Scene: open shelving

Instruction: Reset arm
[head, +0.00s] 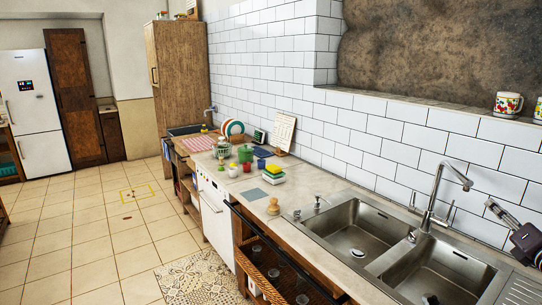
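My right gripper (491,204) shows at the right edge, with its grey fingers pointing up and left and its dark body cut off by the frame. It is above the counter, in front of the white tiled wall, to the right of the tap. Nothing is seen between its fingers, but the small side view does not show whether they are open or shut. My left gripper is not in view.
A steel double sink (352,229) with a tall tap (432,200) lies left of my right gripper. Painted mugs (507,104) stand on the ledge above. Sponges (273,172), a green pot (245,153) and plates crowd the far counter.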

